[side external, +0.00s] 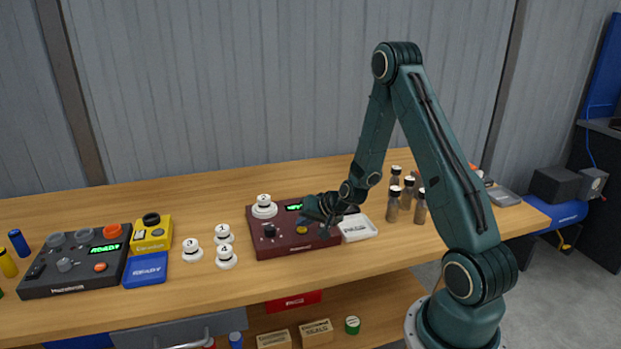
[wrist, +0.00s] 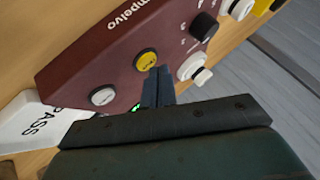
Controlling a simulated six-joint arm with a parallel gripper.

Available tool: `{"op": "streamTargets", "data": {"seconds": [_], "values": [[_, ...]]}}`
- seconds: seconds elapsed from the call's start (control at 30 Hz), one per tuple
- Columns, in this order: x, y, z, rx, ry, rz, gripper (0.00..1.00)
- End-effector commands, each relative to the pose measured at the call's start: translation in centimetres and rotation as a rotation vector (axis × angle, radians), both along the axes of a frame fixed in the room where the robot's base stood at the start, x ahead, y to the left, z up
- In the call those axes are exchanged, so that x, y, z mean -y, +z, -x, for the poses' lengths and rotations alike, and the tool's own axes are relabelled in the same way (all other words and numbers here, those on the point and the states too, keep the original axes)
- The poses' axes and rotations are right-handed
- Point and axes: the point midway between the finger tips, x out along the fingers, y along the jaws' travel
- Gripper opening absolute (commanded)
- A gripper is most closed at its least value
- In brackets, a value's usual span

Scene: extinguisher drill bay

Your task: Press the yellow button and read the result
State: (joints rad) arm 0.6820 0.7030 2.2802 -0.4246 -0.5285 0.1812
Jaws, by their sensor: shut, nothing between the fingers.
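The maroon device (side external: 275,245) sits on the wooden bench. Its yellow button (side external: 302,230) is on the top face and shows clearly in the wrist view (wrist: 146,61). A small green-lit display (side external: 294,207) is mostly hidden behind my gripper, and its text cannot be read. My gripper (side external: 318,222) is shut and empty, low over the device. In the wrist view its fingertips (wrist: 158,74) appear right beside the yellow button's edge; I cannot tell whether they touch it.
A white PASS tray (side external: 359,229) adjoins the device's right side. A white knob weight (side external: 264,207) and a black knob (side external: 269,230) are on its left. Numbered white weights (side external: 224,257), a black panel (side external: 75,262) and brown bottles (side external: 406,192) stand farther off.

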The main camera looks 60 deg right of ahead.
Motion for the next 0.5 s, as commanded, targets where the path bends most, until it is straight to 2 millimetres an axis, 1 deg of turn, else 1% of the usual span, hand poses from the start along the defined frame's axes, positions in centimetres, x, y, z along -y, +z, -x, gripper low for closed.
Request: {"op": "streamTargets", "data": {"seconds": [0.2, 0.5], "values": [[-0.02, 0.68, 0.0, 0.001, -0.001, 0.0, 0.0], [-0.02, 0.74, 0.01, 0.002, -0.001, 0.0, 0.0]]}}
